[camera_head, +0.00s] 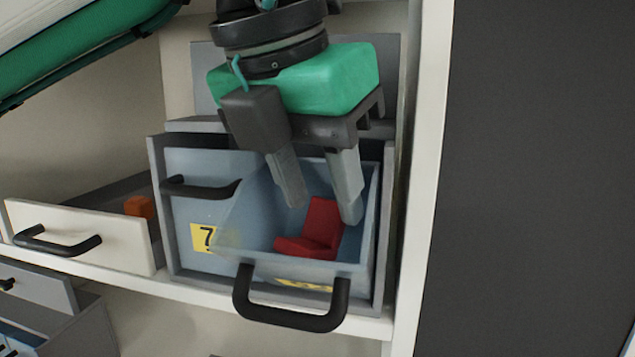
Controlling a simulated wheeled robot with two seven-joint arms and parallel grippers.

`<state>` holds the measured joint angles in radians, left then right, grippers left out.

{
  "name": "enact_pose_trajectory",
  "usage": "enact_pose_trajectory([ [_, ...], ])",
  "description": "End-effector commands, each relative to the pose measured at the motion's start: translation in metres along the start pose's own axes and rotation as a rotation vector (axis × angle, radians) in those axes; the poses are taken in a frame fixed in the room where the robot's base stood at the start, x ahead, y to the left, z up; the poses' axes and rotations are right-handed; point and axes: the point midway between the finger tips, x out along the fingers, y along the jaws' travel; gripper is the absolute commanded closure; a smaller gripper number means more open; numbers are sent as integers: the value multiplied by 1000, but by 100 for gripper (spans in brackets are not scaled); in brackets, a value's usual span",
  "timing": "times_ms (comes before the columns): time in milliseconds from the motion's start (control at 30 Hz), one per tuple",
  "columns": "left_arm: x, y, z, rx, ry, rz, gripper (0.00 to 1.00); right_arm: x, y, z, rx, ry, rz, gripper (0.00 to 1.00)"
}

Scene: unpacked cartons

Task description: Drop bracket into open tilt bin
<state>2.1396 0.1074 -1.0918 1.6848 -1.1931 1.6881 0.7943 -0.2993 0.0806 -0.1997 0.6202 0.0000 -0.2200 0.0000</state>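The red bracket (314,234) is an L-shaped piece in the open tilt bin (293,265), a translucent blue-grey bin tipped forward with a black handle. My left gripper (321,212) reaches down into the bin from above, its two grey fingers apart. The right finger tip overlaps the bracket's upper edge in the picture; I cannot tell whether they touch. The bracket is not held between the fingers. My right gripper is not in view.
A closed bin front with a yellow "7" label (204,237) sits left of the open bin. Further left, an open drawer (80,234) holds an orange block (139,207). A pale shelf side panel (427,180) stands close on the right.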

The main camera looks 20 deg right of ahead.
Motion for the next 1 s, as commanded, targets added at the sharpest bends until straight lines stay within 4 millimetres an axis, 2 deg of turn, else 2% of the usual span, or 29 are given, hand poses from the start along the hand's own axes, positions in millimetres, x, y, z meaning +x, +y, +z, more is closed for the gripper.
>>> enact_pose_trajectory([
  [267, -1, 0, 0, 0, 0, 0, 59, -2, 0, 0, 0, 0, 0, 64],
  [500, -17, 0, 7, 0, 1, 0, 59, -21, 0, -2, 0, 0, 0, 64],
  [567, -12, 0, 3, -2, -3, 1, 59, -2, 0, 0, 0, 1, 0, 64],
  [633, -19, 0, 3, -1, -2, 0, 59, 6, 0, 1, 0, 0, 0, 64],
  [1000, -50, 1, -74, -1, -3, 1, 59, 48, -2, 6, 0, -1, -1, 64],
])
